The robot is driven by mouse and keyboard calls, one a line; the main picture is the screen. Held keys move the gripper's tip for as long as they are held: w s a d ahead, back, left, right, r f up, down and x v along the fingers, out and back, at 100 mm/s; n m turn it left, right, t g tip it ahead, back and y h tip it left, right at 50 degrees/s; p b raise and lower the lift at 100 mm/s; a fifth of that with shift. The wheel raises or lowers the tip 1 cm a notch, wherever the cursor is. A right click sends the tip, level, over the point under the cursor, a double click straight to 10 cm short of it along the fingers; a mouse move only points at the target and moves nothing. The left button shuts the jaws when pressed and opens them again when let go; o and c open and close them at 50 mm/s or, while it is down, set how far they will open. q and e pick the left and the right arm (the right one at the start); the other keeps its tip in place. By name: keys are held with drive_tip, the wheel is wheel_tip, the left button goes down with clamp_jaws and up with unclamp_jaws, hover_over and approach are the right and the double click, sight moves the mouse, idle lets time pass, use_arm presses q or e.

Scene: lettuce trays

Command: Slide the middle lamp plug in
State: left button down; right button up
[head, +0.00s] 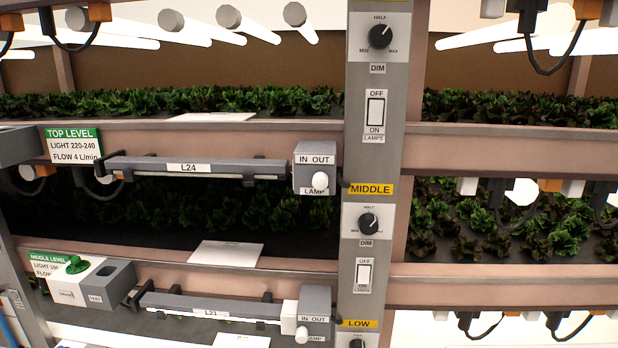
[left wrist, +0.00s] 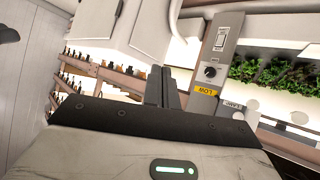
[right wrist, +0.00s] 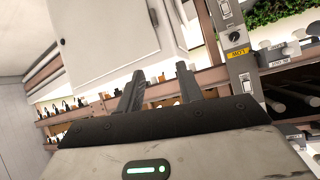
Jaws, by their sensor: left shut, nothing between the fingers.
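In the head view, a grey IN/OUT lamp box (head: 314,158) with a round white knob-like plug (head: 320,181) sits at the right end of the L24 bar (head: 200,167), left of the yellow MIDDLE label (head: 371,190). I cannot tell how deep either plug sits. My left gripper (left wrist: 162,76) is shut and empty in the left wrist view. My right gripper (right wrist: 160,74) is open and empty in the right wrist view. Neither shows in the head view.
A grey post (head: 385,95) carries dimmer knobs and lamp switches. Shelf rails and lettuce beds (head: 270,100) run behind the bars. A white box with a green knob (head: 78,270) stands at lower left. White cabinets (right wrist: 110,45) and brown shelves (left wrist: 105,75) show in the wrist views.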

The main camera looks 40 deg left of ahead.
use_arm(q)
drive_tip(key=w+a+r+m+t+y+p, duration=0.15)
drive_tip(key=w+r+m, duration=0.35)
drive_tip(key=r, duration=0.5)
drive_tip(key=w+a+r+m+t+y+p, duration=0.1)
drive_tip(key=w+a+r+m+t+p, duration=0.15)
drive_tip(key=w+r, duration=0.55)
drive_tip(key=a+r+t+y+p, duration=0.1)
drive_tip(key=a+r+t+y, duration=0.1)
drive_tip(key=r, duration=0.8)
drive_tip(key=a+r+t+y+p, duration=0.1)
drive_tip(key=a+r+t+y, duration=0.1)
drive_tip(key=r, duration=0.9)
drive_tip(key=shift+a+r+m+y, duration=0.3)
drive_tip(key=shift+a+m+y, duration=0.15)
drive_tip(key=shift+a+y, duration=0.35)
use_arm(e)
drive_tip(key=shift+s+d+r+g+h, duration=0.2)
drive_tip(key=shift+d+r, duration=0.15)
drive_tip(key=shift+r, duration=0.2)
drive_tip(key=shift+s+d+r+g+h, duration=0.1)
drive_tip(key=shift+s+d+r+h, duration=0.1)
drive_tip(key=shift+d+r, duration=0.25)
use_arm(q)
drive_tip(key=shift+w+a, duration=0.15)
use_arm(e)
drive_tip(key=shift+a+r, duration=0.1)
drive_tip(key=shift+r, duration=0.05)
